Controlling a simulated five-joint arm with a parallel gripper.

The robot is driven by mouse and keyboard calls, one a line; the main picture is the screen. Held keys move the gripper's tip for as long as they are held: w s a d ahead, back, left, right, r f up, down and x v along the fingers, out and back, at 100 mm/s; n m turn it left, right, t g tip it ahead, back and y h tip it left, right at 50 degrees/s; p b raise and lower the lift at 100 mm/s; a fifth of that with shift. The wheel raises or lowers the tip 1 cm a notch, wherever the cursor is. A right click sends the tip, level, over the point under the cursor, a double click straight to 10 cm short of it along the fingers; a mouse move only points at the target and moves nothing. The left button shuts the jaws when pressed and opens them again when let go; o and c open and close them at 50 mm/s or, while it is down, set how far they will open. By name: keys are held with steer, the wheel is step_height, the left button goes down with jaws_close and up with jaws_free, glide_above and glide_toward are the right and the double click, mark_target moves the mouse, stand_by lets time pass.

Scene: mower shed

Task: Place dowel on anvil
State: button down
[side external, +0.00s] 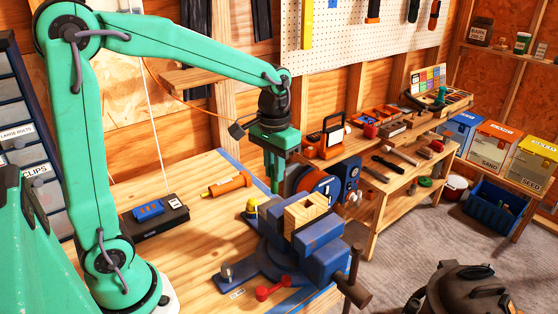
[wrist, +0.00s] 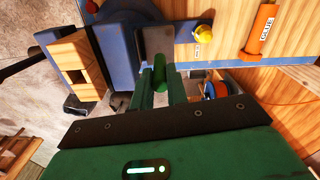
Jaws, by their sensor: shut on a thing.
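A short green dowel (wrist: 160,79) is between the two green fingers of my gripper (wrist: 160,90) in the wrist view. My gripper is shut on it; it also shows in the side view (side external: 275,185), pointing down above the back of the blue bench vise (side external: 322,245). There the dowel is hard to tell from the green fingers. The anvil, a flat grey plate (wrist: 156,42) on the vise, lies just past the fingertips in the wrist view. The dowel appears above the plate's near end; I cannot tell whether they touch.
A wooden block (side external: 304,209) sits in the vise jaws. A yellow knob (side external: 251,206), an orange glue tube (side external: 227,186) and a red-handled tool (side external: 272,288) are nearby. A blue and orange round machine (side external: 322,187) stands behind the vise.

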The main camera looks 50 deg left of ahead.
mark_target(274, 193)
steer(key=shift+f, duration=2)
steer(key=shift+f, duration=0.1)
steer(key=c, duration=1.4)
jaws_free()
step_height(274, 193, up, 12)
steer(key=shift+r, duration=0.15)
steer(key=shift+s, duration=0.1)
